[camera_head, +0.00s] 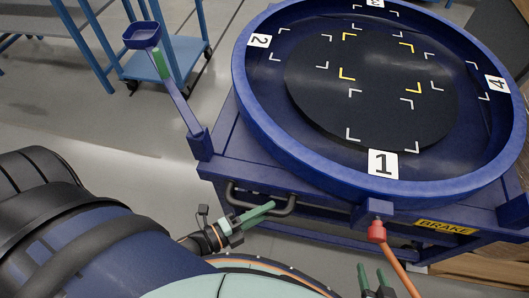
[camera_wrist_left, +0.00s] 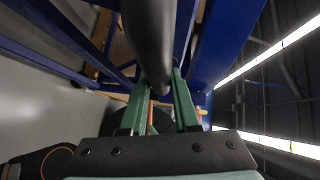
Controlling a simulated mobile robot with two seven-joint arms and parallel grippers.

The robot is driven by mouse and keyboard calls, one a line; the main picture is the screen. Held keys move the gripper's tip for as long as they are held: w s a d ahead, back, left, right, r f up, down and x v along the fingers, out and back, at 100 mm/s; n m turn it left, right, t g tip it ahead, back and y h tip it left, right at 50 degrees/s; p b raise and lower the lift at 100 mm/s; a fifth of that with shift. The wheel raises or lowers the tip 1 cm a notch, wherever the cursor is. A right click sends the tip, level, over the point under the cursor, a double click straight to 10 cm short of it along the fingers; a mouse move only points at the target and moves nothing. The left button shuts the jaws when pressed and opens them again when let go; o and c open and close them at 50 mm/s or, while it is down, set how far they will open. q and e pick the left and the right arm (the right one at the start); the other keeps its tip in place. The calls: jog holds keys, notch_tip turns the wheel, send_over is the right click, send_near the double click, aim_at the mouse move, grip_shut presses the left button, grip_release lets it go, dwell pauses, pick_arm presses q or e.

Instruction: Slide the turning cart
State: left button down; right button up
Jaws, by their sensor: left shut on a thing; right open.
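The turning cart (camera_head: 236,152) is a blue frame with a round, rimmed tray on top. In the tray lies a black disc (camera_head: 372,85) with white and yellow corner marks; number plates 1 to 4 sit around it. A dark bar handle (camera_head: 284,209) runs along the cart's near side. My left gripper (camera_head: 258,210) has its green fingers shut on this handle; the left wrist view shows the dark bar (camera_wrist_left: 152,35) between the fingertips (camera_wrist_left: 160,76). My right gripper (camera_head: 373,275) is open and empty at the bottom edge, below the cart's near side.
A red-capped orange brake lever (camera_head: 377,231) stands at the cart's front by a yellow BRAKE label (camera_head: 446,227). A blue post with a small square cup (camera_head: 142,35) rises at the cart's left corner. A light-blue trolley (camera_head: 185,57) stands behind. Grey floor at left is clear.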

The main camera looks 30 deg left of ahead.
pick_arm(q)
jog(key=shift+s+d+f, duration=0.15)
jog(key=shift+f, duration=0.3)
jog(key=c, duration=1)
grip_release()
jog(key=shift+o, duration=0.4)
jog(key=shift+r, duration=0.1)
jog(key=v, duration=1.2)
jog(key=shift+a+r, duration=0.2)
